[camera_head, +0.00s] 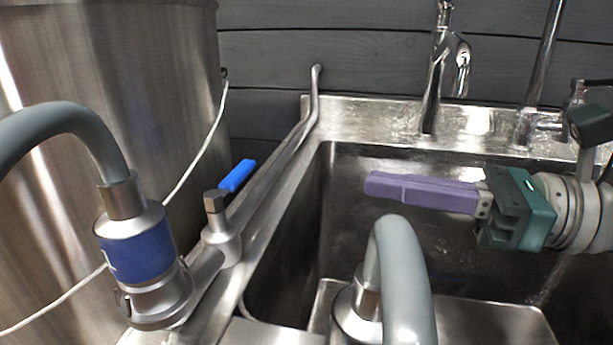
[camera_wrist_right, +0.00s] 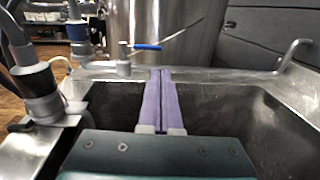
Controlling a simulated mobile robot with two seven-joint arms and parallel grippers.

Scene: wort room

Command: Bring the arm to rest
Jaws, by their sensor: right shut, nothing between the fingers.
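My right gripper (camera_head: 372,186) comes in from the right in the head view, with long purple fingers and a green body. It is held over the steel sink basin (camera_head: 285,235), pointing left. In the right wrist view its two purple fingers (camera_wrist_right: 160,72) lie together, shut with nothing between them. The fingertips are apart from the blue-handled valve (camera_head: 237,176), which stands on the pipe to their left. The valve's blue lever (camera_wrist_right: 147,47) shows beyond the fingertips in the right wrist view. My left gripper is in neither view.
A large steel tank (camera_head: 110,130) stands at the left with a thin white cable across it. Grey hoses (camera_head: 60,125) rise at the left and front (camera_head: 400,270). A chrome faucet (camera_head: 436,80) stands behind the sink. Open space lies above the basin.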

